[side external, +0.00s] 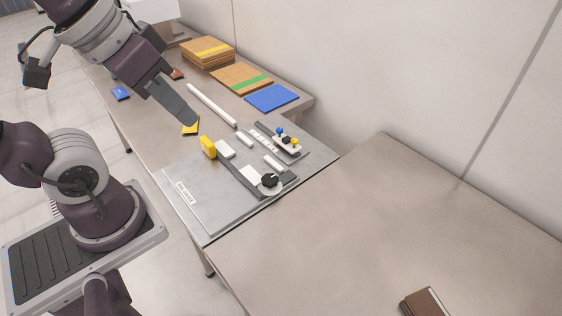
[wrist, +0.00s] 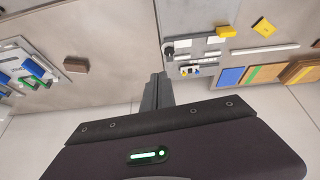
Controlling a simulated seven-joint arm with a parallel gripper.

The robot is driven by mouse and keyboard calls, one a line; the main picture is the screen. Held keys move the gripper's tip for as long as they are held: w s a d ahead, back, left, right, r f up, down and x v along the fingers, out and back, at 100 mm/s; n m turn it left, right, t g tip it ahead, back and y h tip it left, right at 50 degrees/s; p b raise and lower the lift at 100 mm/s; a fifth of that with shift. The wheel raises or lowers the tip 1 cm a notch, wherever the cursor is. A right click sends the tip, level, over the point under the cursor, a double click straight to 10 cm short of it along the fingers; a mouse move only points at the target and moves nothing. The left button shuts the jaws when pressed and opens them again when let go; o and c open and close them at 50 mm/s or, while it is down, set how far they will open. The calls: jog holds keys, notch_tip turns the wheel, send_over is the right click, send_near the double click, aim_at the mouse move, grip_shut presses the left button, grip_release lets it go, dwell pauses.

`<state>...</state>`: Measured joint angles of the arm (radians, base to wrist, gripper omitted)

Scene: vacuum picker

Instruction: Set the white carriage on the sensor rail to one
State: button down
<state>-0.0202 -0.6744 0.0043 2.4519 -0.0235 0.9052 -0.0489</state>
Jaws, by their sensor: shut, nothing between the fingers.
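A grey panel (side external: 195,212) lies on the bench in the side view, carrying rails and fittings. White blocks sit beside this rail, one (side external: 226,149) near the yellow block and one (side external: 249,173) near the knob. I cannot tell which white piece is the sensor rail's carriage, and no scale marks are readable. My gripper (side external: 190,121) is shut and empty, raised above the bench beyond the panel's far edge. Its fingers (wrist: 162,79) also show in the wrist view.
A white block (side external: 286,145) with blue and yellow knobs stands at the panel's right. A white rod (side external: 211,104), a blue sheet (side external: 271,97) and wooden boards (side external: 208,50) lie farther back. The nearer bench top (side external: 380,220) is mostly clear, with a brown block (side external: 426,302) at front.

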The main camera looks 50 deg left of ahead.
jog(key=m, duration=0.2)
jog(key=m+g+y, duration=0.4)
jog(key=m, duration=1.6)
send_over(281, 139)
jog(key=s+d, duration=0.2)
jog(key=d, duration=0.4)
notch_tip(281, 139, down, 17)
jog(key=x, duration=1)
jog(key=shift+w+a+f, duration=0.3)
jog(key=shift+a, duration=0.1)
